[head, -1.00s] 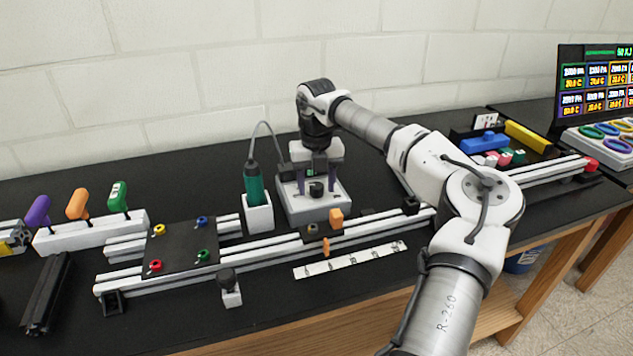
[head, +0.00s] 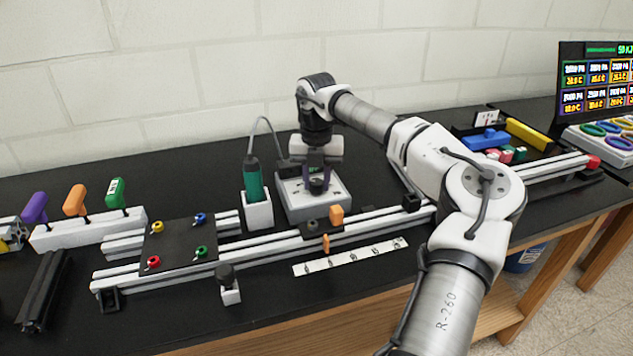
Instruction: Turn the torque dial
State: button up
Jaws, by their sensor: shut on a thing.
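The torque dial is a black knob (head: 317,187) on top of a light grey control box (head: 331,205) behind the extrusion rails. Part of the knob and most of the box's small display are hidden behind the fingers and the gripper body.
A green screwdriver (head: 253,182) with a cable stands in a white holder left of the box. Aluminium rails (head: 270,246) with a black plate (head: 180,245) run in front. Hex keys with purple, orange (head: 75,200) and green handles stand at left.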

aim_at(317, 181)
jog(key=shift+m+b, duration=0.6)
jog(key=shift+m, duration=1.3)
jog(key=o, duration=1)
notch_tip(317, 181, up, 14)
jog(key=shift+f+b, duration=0.1)
jog(key=shift+b, duration=0.65)
